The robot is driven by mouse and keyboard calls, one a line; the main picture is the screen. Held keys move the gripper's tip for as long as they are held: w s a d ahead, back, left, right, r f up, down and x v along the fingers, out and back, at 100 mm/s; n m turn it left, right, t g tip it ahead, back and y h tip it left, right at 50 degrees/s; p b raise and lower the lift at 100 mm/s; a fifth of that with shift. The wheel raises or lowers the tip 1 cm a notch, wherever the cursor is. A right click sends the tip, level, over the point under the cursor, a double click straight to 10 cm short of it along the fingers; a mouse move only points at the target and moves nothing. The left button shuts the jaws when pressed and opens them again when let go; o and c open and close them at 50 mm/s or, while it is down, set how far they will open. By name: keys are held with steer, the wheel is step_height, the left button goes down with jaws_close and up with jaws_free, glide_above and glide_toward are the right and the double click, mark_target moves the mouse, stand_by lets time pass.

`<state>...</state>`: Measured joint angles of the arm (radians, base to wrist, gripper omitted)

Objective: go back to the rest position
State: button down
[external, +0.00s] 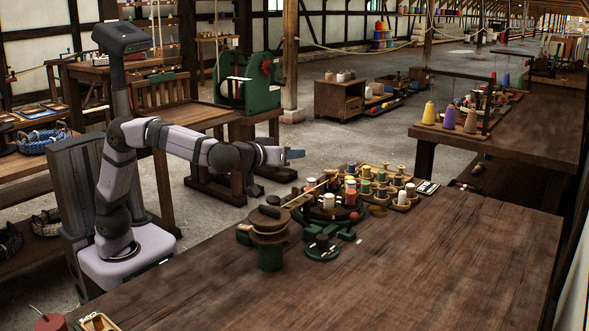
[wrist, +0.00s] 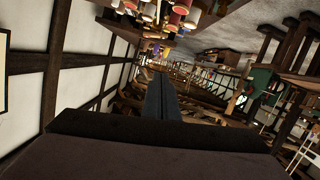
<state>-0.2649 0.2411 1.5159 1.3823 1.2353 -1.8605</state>
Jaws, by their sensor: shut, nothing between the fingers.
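My gripper (external: 294,154) is at the end of my raised arm in the external view, pointing right and held level above the floor behind the table. It is shut and empty. In the wrist view its dark fingers (wrist: 160,95) are together in the middle of the picture, with no object between them. The wrist view looks out over the room, tilted on its side. My gripper is apart from the table and from everything on it.
The wooden table (external: 420,265) is bare at its front and right. A green and brown winding device (external: 270,240) and a tray with several spools (external: 385,180) stand at its back. A green machine (external: 248,85) stands behind my arm. Cone spools (external: 449,117) stand on another table.

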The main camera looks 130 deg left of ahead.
steer(key=s+d+f+m+h+p, duration=0.1)
steer(key=d+f+m+h+p, duration=0.1)
steer(key=d+m+p, duration=0.1)
steer(key=s+d+f+m+h+p, duration=0.2)
steer(key=d+f+m+h+p, duration=0.1)
steer(key=d+p, duration=0.3)
steer(key=s+d+f+m+h+p, duration=0.1)
steer(key=d+f+m+h+p, duration=0.1)
steer(key=d+m+p, duration=0.3)
steer(key=shift+s+d+f+t+h, duration=0.2)
steer(key=shift+d+h, duration=0.1)
steer(key=shift+d, duration=0.2)
steer(key=shift+s+d+f+t+h, duration=0.1)
steer(key=shift+d+f+h, duration=0.15)
steer(key=shift+d, duration=0.2)
steer(key=s+d+m+h+p, duration=0.3)
steer(key=s+d+p, duration=0.3)
steer(key=d, duration=0.3)
steer(key=s+d+m+g+h+p, duration=0.1)
steer(key=s+d+m+h+p, duration=0.3)
steer(key=s+d+p, duration=0.3)
steer(key=d+m, duration=0.1)
steer(key=d, duration=0.2)
steer(key=shift+s+d+f+m, duration=0.15)
steer(key=shift+s+f+m, duration=0.15)
steer(key=shift+s+f, duration=0.1)
